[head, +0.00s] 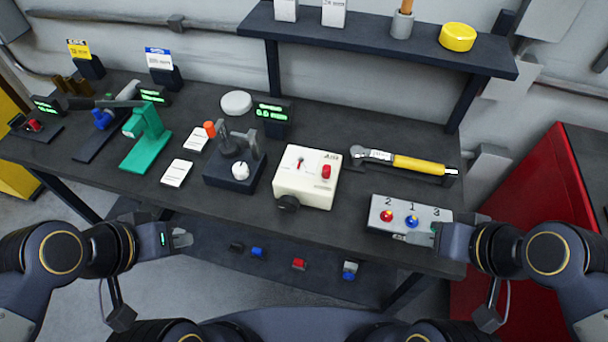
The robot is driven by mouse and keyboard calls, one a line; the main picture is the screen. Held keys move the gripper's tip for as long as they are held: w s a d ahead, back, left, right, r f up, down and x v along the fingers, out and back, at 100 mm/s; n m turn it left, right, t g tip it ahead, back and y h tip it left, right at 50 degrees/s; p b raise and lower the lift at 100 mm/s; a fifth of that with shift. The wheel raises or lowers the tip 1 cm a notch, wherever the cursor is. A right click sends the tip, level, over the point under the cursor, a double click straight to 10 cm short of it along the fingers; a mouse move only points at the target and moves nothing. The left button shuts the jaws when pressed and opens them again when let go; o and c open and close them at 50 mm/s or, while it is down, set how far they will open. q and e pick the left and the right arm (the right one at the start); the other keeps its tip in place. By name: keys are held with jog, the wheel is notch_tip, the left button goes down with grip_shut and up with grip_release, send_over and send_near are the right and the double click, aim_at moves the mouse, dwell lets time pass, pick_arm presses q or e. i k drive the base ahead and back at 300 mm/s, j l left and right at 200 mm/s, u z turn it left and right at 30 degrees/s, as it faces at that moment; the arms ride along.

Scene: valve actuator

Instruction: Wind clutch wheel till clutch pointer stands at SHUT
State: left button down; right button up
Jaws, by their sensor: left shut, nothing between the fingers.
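I cannot pick out a clutch wheel, a clutch pointer or a SHUT mark in the head view. My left gripper (184,238) is shut and empty, in front of the bench's front edge, apart from these things. My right gripper (418,239) is at the front of a grey panel (383,204) numbered 2, 1, 3; its finger gap is unclear and contact cannot be told.
A yellow-handled tool (405,162) lies at the back right. A green stand (146,138) and small displays are at the left. A shelf (380,40) overhangs the back. A lower shelf (320,268) holds several small blocks. A red cabinet (555,185) stands right.

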aim_at(288, 203)
jog(key=j+z, duration=0.15)
jog(key=z, duration=0.6)
jog(key=k+j+z, duration=0.1)
jog(key=j+z, duration=0.2)
jog(key=k+j+z, duration=0.15)
jog(key=j+z, duration=0.15)
jog(key=j, duration=0.15)
jog(key=k+j+z, duration=0.25)
jog(key=k+j, duration=0.15)
jog(key=j, duration=0.2)
jog(key=k+j, duration=0.1)
jog(key=j, duration=0.2)
jog(key=k+j+z, duration=0.1)
jog(key=j, duration=0.25)
jog(key=k, duration=0.05)
